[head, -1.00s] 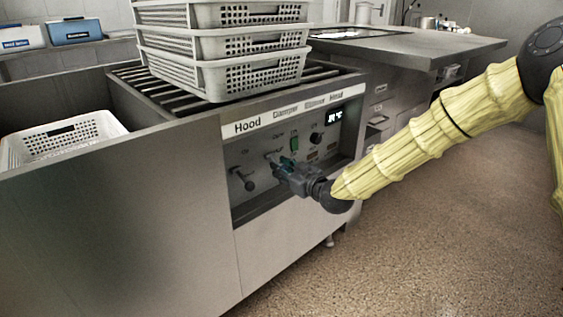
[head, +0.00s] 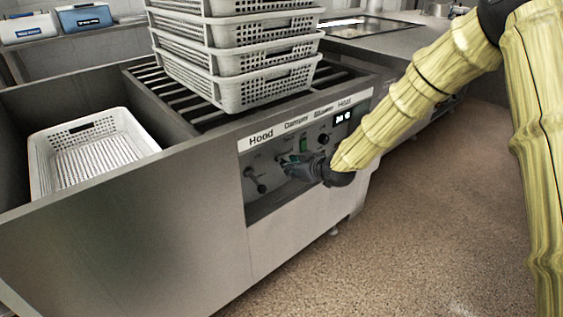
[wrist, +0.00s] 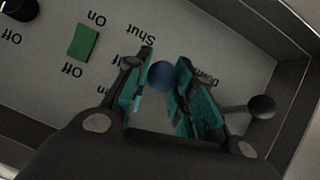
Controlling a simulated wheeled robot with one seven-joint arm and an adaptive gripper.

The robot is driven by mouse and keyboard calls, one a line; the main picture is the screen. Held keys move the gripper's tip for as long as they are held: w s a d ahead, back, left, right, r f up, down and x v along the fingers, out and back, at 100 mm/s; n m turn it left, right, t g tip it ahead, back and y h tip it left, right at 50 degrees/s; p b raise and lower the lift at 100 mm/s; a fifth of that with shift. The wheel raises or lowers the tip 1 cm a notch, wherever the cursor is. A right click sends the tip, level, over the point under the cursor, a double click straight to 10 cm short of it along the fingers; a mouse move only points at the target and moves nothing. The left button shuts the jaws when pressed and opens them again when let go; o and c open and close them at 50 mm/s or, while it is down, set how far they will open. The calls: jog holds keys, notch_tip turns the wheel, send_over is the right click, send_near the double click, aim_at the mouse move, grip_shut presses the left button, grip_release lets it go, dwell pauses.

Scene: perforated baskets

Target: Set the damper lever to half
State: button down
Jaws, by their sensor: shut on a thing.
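The damper lever's blue ball knob (wrist: 161,75) sits between the teal-padded fingers of my gripper (wrist: 165,66) in the wrist view. The fingers are shut on it. Upside-down printed words, one reading "Shut", lie on the panel beside the fingers; others are partly covered, so the lever's exact setting is hard to tell. In the head view my gripper (head: 291,169) is at the control panel (head: 262,206), under the "Damper" label, and hides the lever.
The hood lever with a dark knob (wrist: 261,107) stands close beside my gripper; it also shows in the head view (head: 255,180). A green switch (wrist: 84,42) and a dark dial (wrist: 20,8) are on the other side. Stacked baskets (head: 240,92) stand above the panel.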

dwell(0.5)
jog(key=c, duration=1.3)
grip_release()
jog(key=v, duration=1.2)
jog(key=shift+r, duration=0.1)
